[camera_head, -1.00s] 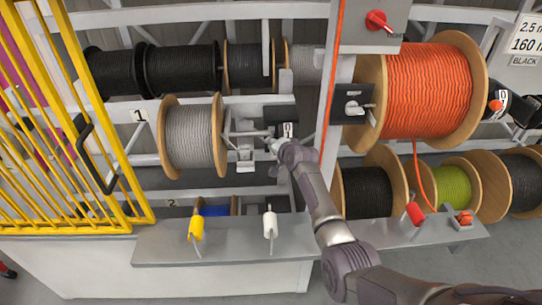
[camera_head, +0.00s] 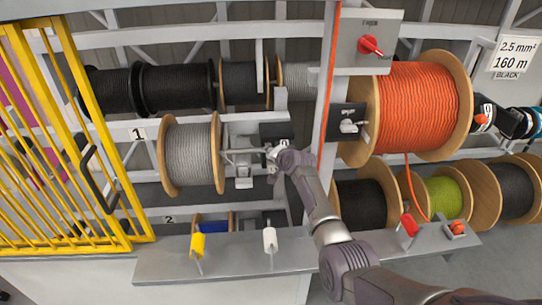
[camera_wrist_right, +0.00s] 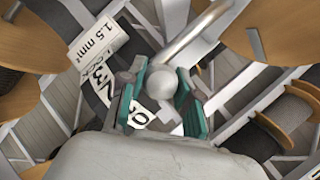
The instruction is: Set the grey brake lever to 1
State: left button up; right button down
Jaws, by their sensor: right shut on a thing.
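A black plate (camera_head: 273,130) is behind the gripper. White labels, one reading 0 (camera_wrist_right: 140,115), show next to the knob; the lever's exact setting is unclear. My left gripper is out of view.
A yellow barred gate (camera_head: 60,130) stands at the left. A grey shelf (camera_head: 225,260) with yellow (camera_head: 197,245) and white (camera_head: 269,240) handles lies below. The orange reel (camera_head: 420,105) and a red switch (camera_head: 370,45) are to the right.

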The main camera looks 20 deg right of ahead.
jog(key=c, duration=0.8)
grip_release()
jog(key=shift+w+r, duration=0.15)
jog(key=shift+r, duration=0.15)
jog(key=shift+f, duration=0.2)
jog(key=v, duration=1.2)
jog(key=shift+r, duration=0.1)
